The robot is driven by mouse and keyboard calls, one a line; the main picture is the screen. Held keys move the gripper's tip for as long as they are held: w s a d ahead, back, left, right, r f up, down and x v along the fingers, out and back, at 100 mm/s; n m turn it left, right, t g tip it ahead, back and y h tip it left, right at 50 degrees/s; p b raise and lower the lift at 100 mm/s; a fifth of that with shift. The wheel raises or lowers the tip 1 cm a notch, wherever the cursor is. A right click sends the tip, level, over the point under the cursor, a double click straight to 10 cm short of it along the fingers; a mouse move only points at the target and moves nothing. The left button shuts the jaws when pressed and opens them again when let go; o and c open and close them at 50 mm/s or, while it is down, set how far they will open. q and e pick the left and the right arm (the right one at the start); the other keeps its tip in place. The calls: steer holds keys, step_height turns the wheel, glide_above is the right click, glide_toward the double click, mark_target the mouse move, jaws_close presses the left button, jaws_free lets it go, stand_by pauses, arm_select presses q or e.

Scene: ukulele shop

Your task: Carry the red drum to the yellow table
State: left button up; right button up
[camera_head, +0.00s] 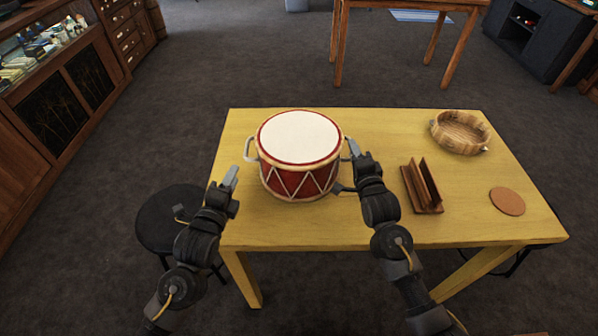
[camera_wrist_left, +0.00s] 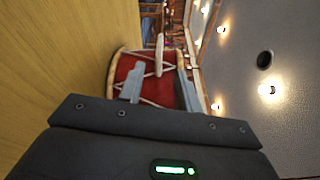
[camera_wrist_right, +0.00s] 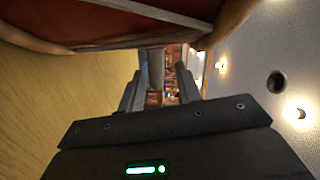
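The red drum (camera_head: 299,180) has a white top, cream rims and white zigzag cords. It stands upright on the left part of the yellow table (camera_head: 290,228). Its pale left handle (camera_head: 249,148) sticks out from its side. My left gripper (camera_head: 205,193) is open and empty, left of the drum and apart from it. In the left wrist view the handle (camera_wrist_left: 159,55) shows beyond and between the fingers. My right gripper (camera_head: 348,168) is open close beside the drum's right side. In the right wrist view the drum (camera_wrist_right: 90,25) fills the top. I cannot tell whether they touch.
A wooden bowl (camera_head: 460,133), a brown slotted stand (camera_head: 422,187) and a round brown disc (camera_head: 507,201) occupy the table's right part. A black stool (camera_head: 165,215) stands at the left. A wooden table (camera_head: 400,3) is behind, with open floor (camera_head: 250,60) between.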

steer(key=s+d, duration=0.1)
steer(key=s, duration=0.9)
steer(key=shift+d+r, duration=0.25)
steer(key=shift+d, duration=0.1)
